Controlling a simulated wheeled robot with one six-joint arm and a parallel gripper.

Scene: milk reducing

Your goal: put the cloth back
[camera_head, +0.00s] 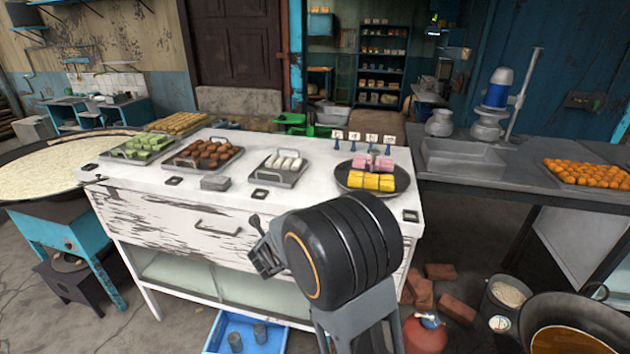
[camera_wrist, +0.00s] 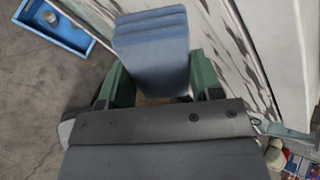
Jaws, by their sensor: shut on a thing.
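The cloth (camera_wrist: 150,50) is a blue-grey folded stack in the wrist view, with layered edges at its far end. My gripper (camera_wrist: 160,78) is shut on it, with a green finger on each side. In the head view my gripper (camera_head: 266,258) is in front of the white counter's front face, below the counter top. The cloth cannot be made out there, as my arm and gripper cover much of that area.
The white counter (camera_head: 130,180) holds several sweet trays and a grey block (camera_head: 215,183). A blue tray (camera_head: 215,338) with cups lies on the floor and shows in the wrist view (camera_wrist: 82,44). Bricks (camera_head: 458,308) and a red gas cylinder (camera_head: 425,335) stand right.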

